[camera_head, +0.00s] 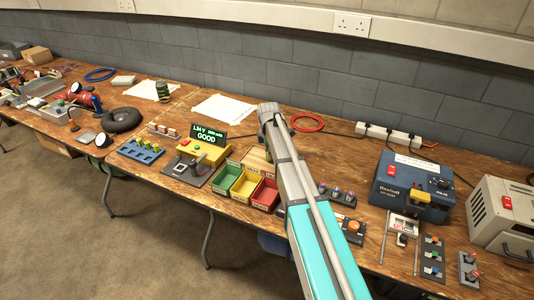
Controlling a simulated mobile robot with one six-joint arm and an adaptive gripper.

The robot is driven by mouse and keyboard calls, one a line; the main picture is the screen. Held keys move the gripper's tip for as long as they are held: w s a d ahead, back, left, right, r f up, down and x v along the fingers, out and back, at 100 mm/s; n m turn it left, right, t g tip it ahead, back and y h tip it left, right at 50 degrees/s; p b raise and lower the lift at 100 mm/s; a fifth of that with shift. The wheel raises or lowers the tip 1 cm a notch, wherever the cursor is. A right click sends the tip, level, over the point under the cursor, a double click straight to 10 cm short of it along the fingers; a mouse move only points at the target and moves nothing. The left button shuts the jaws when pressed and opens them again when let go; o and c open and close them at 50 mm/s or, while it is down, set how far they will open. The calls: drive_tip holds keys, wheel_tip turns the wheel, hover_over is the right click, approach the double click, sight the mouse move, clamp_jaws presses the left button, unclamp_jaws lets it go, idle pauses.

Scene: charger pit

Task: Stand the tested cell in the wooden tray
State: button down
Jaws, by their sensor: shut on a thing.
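My arm reaches from the bottom right up to the bench. My gripper (267,140) is at its far end, mostly hidden by the arm, above the pale wooden tray (254,158). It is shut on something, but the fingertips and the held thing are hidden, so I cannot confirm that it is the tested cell. The tray is partly covered by the arm, behind the coloured bins. The yellow tester (211,153) stands left of the tray. Its black display (208,134) reads about 1.34 V and GOOD in green.
Green (226,178), yellow (245,186) and red (265,194) bins line the front edge. A blue rack (140,151) stands at left. At right are small knobbed fixtures (336,194), a blue power unit (409,188) and a white power strip (389,134). A red cable ring (307,122) lies behind.

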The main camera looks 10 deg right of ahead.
drive_tip(key=shift+f+b, duration=0.3)
idle(0.5)
drive_tip(key=shift+c, duration=2)
unclamp_jaws()
drive_tip(key=shift+r, duration=0.2)
drive_tip(key=shift+s+r+p, duration=0.1)
drive_tip(key=shift+r+p, duration=3.25)
drive_tip(key=shift+p, duration=0.15)
drive_tip(key=s+r+m+p, duration=0.1)
drive_tip(key=s+m, duration=0.2)
drive_tip(key=s, duration=0.2)
drive_tip(key=s+r+m+p, duration=0.1)
drive_tip(key=s+m, duration=0.2)
drive_tip(key=s, duration=0.2)
drive_tip(key=s+r+m+p, duration=0.1)
drive_tip(key=s+m, duration=0.2)
drive_tip(key=s, duration=0.3)
drive_tip(key=shift+a+r, duration=0.15)
drive_tip(key=s+r+m+p, duration=0.2)
drive_tip(key=s+m+p, duration=0.1)
drive_tip(key=s+m, duration=0.6)
drive_tip(key=s, duration=0.4)
drive_tip(key=shift+r, duration=0.3)
